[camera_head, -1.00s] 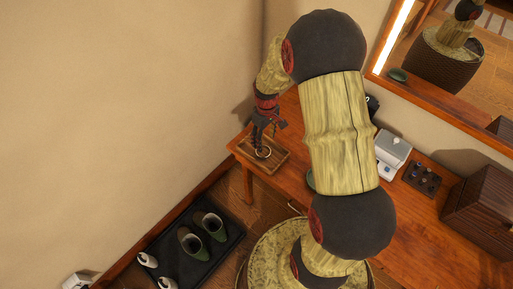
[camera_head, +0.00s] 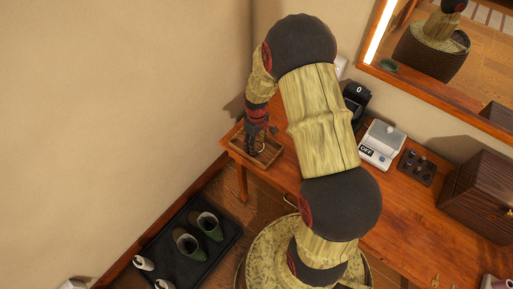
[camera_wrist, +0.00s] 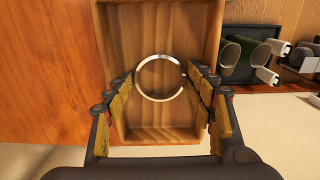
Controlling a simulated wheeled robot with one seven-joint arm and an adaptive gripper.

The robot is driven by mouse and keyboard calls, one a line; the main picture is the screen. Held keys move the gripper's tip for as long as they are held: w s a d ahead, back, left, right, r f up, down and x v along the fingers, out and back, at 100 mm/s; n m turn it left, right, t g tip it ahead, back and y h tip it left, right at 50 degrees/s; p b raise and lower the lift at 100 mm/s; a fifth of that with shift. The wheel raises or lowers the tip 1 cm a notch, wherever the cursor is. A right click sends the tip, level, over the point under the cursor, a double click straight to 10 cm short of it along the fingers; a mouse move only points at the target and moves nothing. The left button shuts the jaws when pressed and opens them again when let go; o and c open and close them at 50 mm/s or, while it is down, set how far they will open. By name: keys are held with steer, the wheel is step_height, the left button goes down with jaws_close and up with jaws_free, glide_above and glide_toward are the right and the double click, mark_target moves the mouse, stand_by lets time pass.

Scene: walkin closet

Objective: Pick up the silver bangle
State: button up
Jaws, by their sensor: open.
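The silver bangle (camera_wrist: 141,86) is a thin shiny ring inside a wooden tray (camera_wrist: 160,133) in the wrist view. My gripper (camera_wrist: 158,85) is open, with one finger on each side of the bangle. The fingertips appear close to the ring's left and right edges; I cannot tell whether they touch it. In the head view, my gripper (camera_head: 257,141) points down over the tray (camera_head: 271,158) at the left end of the table. The bangle shows there only as a small pale arc, partly hidden by the fingers.
A mirror (camera_head: 440,62) hangs behind. Shoes stand on a black mat (camera_head: 180,255) on the floor. A wall borders the left.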

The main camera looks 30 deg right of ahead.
steer(key=shift+r, duration=0.1)
steer(key=shift+c, duration=0.4)
steer(key=c, duration=0.7)
steer(key=shift+o, duration=0.2)
steer(key=shift+r, duration=0.1)
